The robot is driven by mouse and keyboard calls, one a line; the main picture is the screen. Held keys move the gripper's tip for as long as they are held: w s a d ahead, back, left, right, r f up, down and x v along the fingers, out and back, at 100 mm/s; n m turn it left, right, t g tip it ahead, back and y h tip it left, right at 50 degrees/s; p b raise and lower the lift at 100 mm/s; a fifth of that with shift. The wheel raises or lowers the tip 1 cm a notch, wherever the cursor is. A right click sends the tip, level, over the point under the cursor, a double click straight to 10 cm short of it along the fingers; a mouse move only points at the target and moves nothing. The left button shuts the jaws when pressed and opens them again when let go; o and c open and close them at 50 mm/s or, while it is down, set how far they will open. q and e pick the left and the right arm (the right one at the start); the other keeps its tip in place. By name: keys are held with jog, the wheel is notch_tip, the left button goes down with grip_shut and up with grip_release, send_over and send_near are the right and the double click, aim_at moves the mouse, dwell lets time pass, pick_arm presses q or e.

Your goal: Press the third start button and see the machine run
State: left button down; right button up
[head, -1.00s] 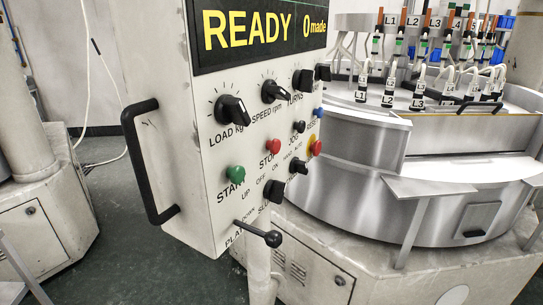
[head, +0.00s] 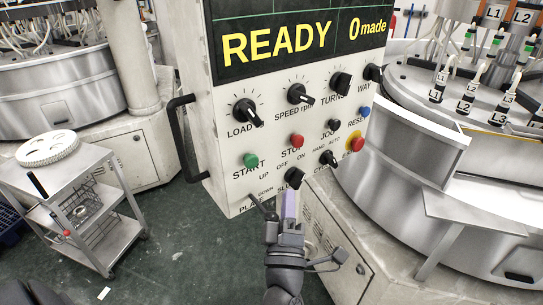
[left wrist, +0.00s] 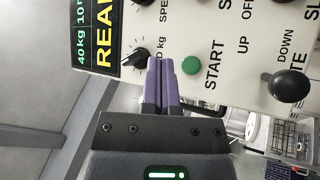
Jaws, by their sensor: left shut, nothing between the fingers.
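The control panel (head: 228,185) stands in front of me, and its display (head: 292,42) reads READY and 0 made. The green START button (head: 250,160) is at the panel's lower left, under the LOAD knob; the button also shows in the left wrist view (left wrist: 191,65). My left gripper (head: 289,194) is in front of the panel's lower edge, right of and below the button in the head view. Its purple fingers are together and empty, and they point at the panel in the left wrist view (left wrist: 160,62). The fingers do not cover the button. My right gripper is not in view.
A red STOP button (head: 297,140) and a red-and-yellow emergency button (head: 355,143) share the panel. A black-knobbed lever (head: 270,213) projects at its bottom, beside my gripper. A black handle (head: 180,140) is on its left side. A trolley (head: 75,190) stands left; the machine (head: 400,150) stands right.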

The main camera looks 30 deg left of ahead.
aim_at(250, 161)
pick_arm(q)
jog(key=shift+a+r+n, duration=0.15)
jog(key=shift+r+n, duration=0.1)
jog(key=shift+n, duration=0.05)
jog(key=w+a+b, duration=0.1)
jog(key=w+a, duration=0.2)
jog(key=a, duration=0.5)
jog(key=shift+w+a+f+b, duration=0.1)
jog(key=shift+w+a+b, duration=0.05)
jog(key=shift+b, duration=0.15)
dwell(1.8)
jog(key=shift+w+a, duration=0.1)
jog(key=shift+a, duration=0.2)
